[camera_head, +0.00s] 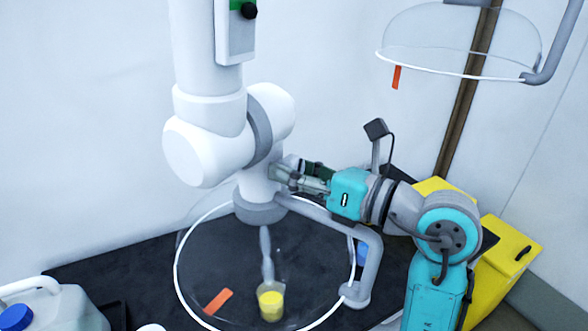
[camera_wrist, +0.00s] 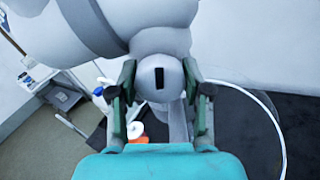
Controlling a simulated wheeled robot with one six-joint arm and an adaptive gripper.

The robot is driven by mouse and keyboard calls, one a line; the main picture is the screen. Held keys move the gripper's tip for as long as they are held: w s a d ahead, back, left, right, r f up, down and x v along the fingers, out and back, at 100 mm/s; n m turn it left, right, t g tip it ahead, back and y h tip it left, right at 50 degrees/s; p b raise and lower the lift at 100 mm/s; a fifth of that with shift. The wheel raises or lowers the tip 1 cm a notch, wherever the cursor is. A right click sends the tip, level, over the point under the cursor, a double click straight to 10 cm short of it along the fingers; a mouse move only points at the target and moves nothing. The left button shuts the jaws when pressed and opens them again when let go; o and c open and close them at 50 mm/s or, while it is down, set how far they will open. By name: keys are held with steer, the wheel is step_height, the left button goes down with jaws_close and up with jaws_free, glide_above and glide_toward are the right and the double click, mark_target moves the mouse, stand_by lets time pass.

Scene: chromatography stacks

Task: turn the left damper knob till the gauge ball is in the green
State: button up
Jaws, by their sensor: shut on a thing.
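The left damper knob (camera_wrist: 159,82) is a pale grey round cap with a black slot, in the middle of the wrist view. My gripper (camera_head: 283,174) has its dark green fingers on both sides of it; it also shows in the wrist view (camera_wrist: 160,88). It is shut on the knob, which the fingers mostly hide in the head view. The gauge (camera_head: 236,38) is a white plate on the white duct, with a green band (camera_head: 236,5) at its top. Its black ball (camera_head: 249,11) lies at the lower right of the green, partly overlapping it. The picture edge cuts off the gauge's top.
Another clear hood (camera_head: 450,72) hangs at upper right. Yellow boxes (camera_head: 505,255) stand beside my arm; a jug (camera_head: 50,306) is at lower left.

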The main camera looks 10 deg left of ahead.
steer(key=o, duration=1.2)
steer(key=shift+c, duration=0.2)
steer(key=v, duration=1.2)
